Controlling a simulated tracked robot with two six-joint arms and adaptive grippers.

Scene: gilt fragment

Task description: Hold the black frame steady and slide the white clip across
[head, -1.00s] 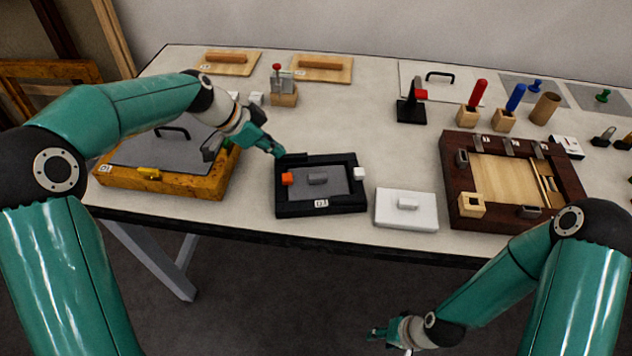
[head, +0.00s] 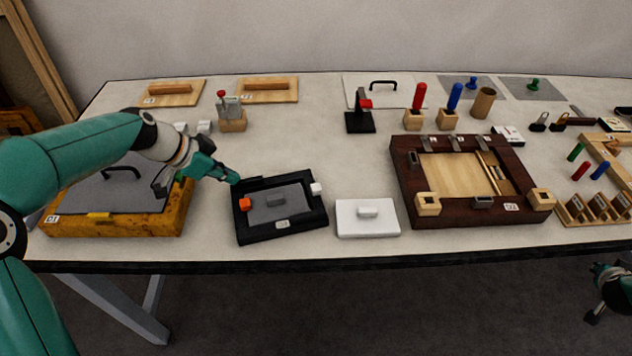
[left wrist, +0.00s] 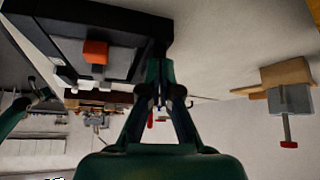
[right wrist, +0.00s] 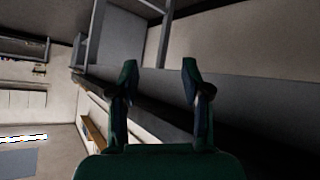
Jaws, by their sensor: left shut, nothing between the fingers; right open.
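The black frame (head: 318,222) lies flat near the table's front edge with a grey panel inside. The white clip (head: 316,188) sits on its right side. An orange clip (head: 245,204) sits on its left side, and shows in the left wrist view (left wrist: 96,52). My left gripper (head: 236,179) is shut and empty at the frame's far left corner. In the left wrist view its fingertips (left wrist: 159,66) are close to that corner; I cannot tell whether they touch. My right gripper (head: 590,318) is low at the right, below the table's front edge; its fingers (right wrist: 157,68) are open and empty.
A yellow box (head: 120,226) with a grey lid stands left of the frame, under my left arm. A white block (head: 368,226) lies just right of the frame, and a dark wooden tray (head: 480,212) beyond it. Bare table lies behind the frame.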

